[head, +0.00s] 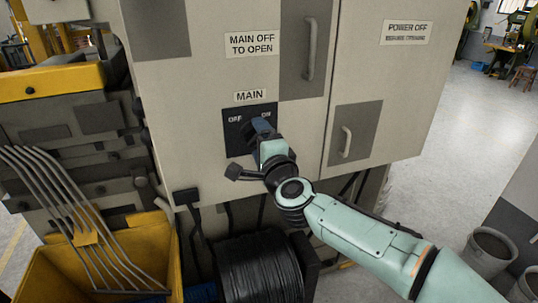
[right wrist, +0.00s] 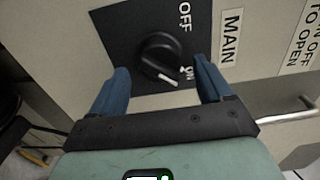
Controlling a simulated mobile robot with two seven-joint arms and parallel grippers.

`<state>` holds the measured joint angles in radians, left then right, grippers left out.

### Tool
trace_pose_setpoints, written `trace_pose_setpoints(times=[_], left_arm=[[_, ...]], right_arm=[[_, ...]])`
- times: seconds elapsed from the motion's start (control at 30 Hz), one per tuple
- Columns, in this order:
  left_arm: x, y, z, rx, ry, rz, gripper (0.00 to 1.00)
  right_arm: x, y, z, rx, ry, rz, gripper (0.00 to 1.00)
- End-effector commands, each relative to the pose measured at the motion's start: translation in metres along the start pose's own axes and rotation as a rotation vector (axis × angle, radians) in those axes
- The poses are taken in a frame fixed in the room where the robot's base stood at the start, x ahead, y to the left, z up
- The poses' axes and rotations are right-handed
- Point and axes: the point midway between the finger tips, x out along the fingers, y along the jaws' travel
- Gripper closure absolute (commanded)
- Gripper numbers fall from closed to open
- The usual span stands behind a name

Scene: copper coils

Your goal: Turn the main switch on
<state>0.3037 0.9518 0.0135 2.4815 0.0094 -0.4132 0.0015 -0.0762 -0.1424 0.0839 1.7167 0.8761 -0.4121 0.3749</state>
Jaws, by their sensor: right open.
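The main switch is a black rotary knob (right wrist: 160,58) on a dark square plate (right wrist: 115,30) with OFF and ON labels. Its white mark lies on the side by the ON label. In the head view the plate (head: 233,139) sits under the MAIN label, and my right gripper (head: 262,126) covers the knob. In the right wrist view my right gripper (right wrist: 163,82) is open, with its blue fingers apart on either side of the knob. I cannot tell whether they touch it. My left gripper is not in view.
The plate is on a grey cabinet (head: 195,85) with door handles (head: 311,48) and (head: 347,142). A black cable spool (head: 260,270) stands below. A yellow bin (head: 55,272) with bent metal tubes is at the lower left. Open floor (head: 455,125) lies to the right.

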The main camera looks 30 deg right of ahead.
Motion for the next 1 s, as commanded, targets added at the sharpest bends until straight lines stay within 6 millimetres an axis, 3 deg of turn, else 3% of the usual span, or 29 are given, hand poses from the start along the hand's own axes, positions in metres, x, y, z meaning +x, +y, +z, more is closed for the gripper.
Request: trace_pose_setpoints(times=[0.3,0.5,0.7,1.0], left_arm=[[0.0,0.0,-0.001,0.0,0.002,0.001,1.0],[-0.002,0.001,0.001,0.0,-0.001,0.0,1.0],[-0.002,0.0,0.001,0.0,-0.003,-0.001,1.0],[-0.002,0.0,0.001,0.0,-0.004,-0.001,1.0]], right_arm=[[-0.07,-0.002,-0.001,0.0,-0.001,-0.003,0.21],[-0.106,-0.001,-0.001,0.002,0.0,-0.002,0.21],[-0.122,0.0,0.0,0.001,0.0,0.0,0.21],[-0.123,0.0,0.0,0.001,-0.001,0.0,0.21]])
